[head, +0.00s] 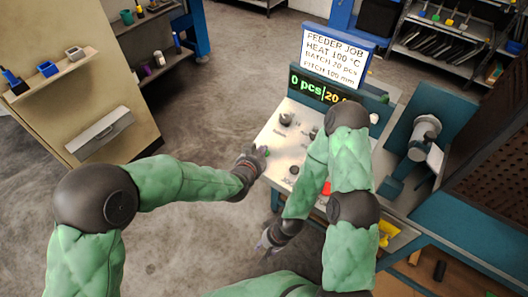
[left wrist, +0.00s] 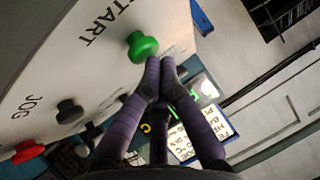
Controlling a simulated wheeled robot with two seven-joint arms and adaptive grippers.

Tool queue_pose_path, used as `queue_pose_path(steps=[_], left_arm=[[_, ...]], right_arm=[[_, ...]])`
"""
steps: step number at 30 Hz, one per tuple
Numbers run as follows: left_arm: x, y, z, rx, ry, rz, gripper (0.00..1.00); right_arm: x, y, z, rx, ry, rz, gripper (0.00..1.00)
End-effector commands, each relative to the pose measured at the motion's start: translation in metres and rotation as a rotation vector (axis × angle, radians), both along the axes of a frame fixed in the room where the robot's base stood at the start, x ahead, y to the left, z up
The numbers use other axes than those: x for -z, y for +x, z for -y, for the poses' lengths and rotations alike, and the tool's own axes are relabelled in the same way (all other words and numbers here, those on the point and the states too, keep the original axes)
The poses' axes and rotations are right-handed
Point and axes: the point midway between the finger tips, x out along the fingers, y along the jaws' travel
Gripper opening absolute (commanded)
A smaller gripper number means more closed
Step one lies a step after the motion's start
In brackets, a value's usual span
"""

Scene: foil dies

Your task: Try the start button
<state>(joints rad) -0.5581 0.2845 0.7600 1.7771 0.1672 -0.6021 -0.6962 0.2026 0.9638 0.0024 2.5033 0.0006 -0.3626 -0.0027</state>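The green start button (left wrist: 142,46) sticks out of the white control panel (left wrist: 60,70), beside the word START, in the left wrist view. In the head view a bit of green (head: 267,152) shows at my left gripper's fingertips. My left gripper (head: 262,152) is at the panel's left edge. In the left wrist view its purple fingers (left wrist: 160,66) are together and empty, with tips right beside the button; I cannot tell whether they touch it. My right gripper (head: 266,243) hangs low in front of the panel; its fingers are too small to read.
A black JOG knob (left wrist: 70,111) and a red button (left wrist: 28,151) are on the same panel. The display (head: 318,88) reads 0 pcs, with 20 beside it. A sign (head: 334,58) above lists heat, batch and pitch. My right arm covers part of the panel.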

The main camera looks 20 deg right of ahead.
Motion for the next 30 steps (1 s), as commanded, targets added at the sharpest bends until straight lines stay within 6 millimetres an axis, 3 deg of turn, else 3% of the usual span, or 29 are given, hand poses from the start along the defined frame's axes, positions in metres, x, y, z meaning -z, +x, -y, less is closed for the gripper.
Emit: queue_pose_path(steps=[30], left_arm=[[0.0083, 0.0011, 0.0019, 0.0, 0.001, -0.002, 0.0]], right_arm=[[0.006, 0.0, 0.0, 0.0, 0.0, 0.0, 0.4]])
